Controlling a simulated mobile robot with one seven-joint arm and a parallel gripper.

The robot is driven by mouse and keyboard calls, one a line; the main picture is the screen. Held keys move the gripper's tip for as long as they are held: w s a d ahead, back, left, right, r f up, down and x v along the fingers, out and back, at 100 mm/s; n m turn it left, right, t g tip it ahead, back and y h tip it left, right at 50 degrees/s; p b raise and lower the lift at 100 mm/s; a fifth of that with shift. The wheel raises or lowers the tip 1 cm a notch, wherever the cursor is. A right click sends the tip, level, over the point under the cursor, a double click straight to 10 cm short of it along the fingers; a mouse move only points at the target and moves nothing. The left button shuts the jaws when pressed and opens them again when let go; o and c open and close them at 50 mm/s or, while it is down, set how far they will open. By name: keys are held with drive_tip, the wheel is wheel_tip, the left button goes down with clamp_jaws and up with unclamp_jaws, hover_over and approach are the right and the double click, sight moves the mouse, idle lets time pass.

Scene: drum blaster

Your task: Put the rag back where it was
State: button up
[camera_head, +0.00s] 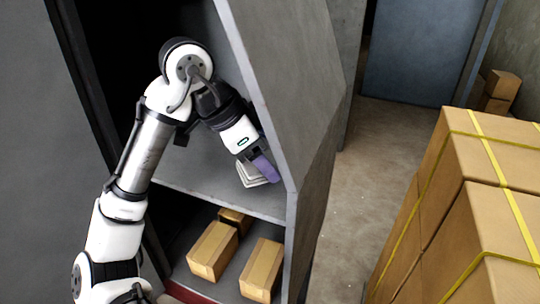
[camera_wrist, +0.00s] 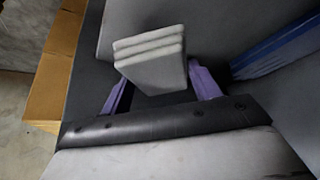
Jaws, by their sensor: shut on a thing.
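The rag is a light grey, folded, layered block (camera_head: 250,174); it also shows between the purple fingers in the wrist view (camera_wrist: 150,55). My gripper (camera_head: 262,167) is inside the grey cabinet, close to its right side wall, just above the shelf (camera_head: 190,190). In the wrist view my gripper (camera_wrist: 158,78) is shut on the rag, with one finger on each side. The rag looks tilted in the head view. I cannot tell whether its lower edge touches the shelf.
Cardboard boxes (camera_head: 213,250) (camera_head: 262,270) lie in the compartment below. The cabinet's right side panel (camera_head: 275,80) stands close beside my gripper. Large strapped boxes (camera_head: 470,220) stand on the right. A blue object (camera_wrist: 275,48) is at the right in the wrist view.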

drive_tip(key=shift+w+d+r, duration=0.1)
drive_tip(key=shift+w+d, duration=0.6)
drive_tip(key=shift+w, duration=0.3)
drive_tip(key=shift+w+d+p, duration=0.1)
drive_tip(key=shift+w+p, duration=0.05)
drive_tip(key=shift+p, duration=0.2)
drive_tip(key=shift+f+p, duration=0.55)
drive_tip(key=shift+f, duration=1.3)
drive_tip(key=shift+f, duration=0.1)
drive_tip(key=shift+f, duration=0.15)
drive_tip(key=o, duration=0.9)
drive_tip(key=b+v, duration=0.2)
drive_tip(key=v, duration=1)
drive_tip(key=shift+r+b, duration=0.3)
drive_tip(key=shift+b, duration=0.1)
